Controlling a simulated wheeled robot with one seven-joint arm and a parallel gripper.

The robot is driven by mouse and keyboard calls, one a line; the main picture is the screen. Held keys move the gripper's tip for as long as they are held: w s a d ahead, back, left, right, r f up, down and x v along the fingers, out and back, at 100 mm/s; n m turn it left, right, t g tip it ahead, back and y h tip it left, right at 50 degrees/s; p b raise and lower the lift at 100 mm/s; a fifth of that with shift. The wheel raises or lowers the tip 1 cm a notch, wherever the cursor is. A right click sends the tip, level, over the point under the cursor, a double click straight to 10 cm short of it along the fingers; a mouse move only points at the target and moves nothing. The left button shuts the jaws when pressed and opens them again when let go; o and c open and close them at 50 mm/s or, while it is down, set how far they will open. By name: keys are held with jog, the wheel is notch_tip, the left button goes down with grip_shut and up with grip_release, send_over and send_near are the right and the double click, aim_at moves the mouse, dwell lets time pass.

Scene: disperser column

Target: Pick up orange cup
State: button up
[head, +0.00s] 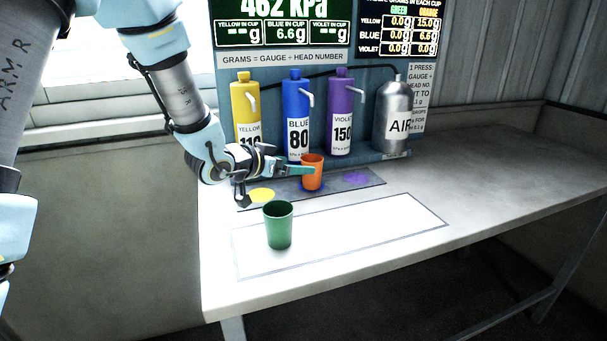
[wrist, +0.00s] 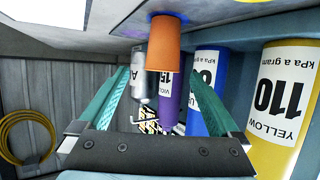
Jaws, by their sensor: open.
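The orange cup (head: 313,180) stands upright on the dark strip below the blue bottle, over a blue spot. It also shows upside down in the wrist view (wrist: 164,45), ahead of the fingers and roughly centred between them. My gripper (head: 303,169) is open, with its teal fingers reaching from the left at the cup's upper part. One finger overlaps the cup in the head view; I cannot tell whether it touches. In the wrist view, my gripper (wrist: 158,75) has a wide gap between its fingertips. The cup's inside is hidden.
A green cup (head: 279,226) stands on the outlined white panel (head: 370,222) nearer the front. Yellow (head: 246,113), blue (head: 296,105) and violet (head: 341,110) bottles and a silver air tank (head: 393,112) stand behind. The screen (head: 283,25) reads 462 kPa, blue in cup 6.6 g. The right table is clear.

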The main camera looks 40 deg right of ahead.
aim_at(306, 165)
jog(key=p+x, duration=0.1)
jog(key=x, duration=0.5)
jog(key=p+x, duration=0.1)
jog(key=x, duration=0.2)
jog(key=shift+w+p, duration=0.25)
jog(key=shift+p, duration=0.05)
jog(key=shift+c, duration=0.4)
jog(key=c, duration=1.4)
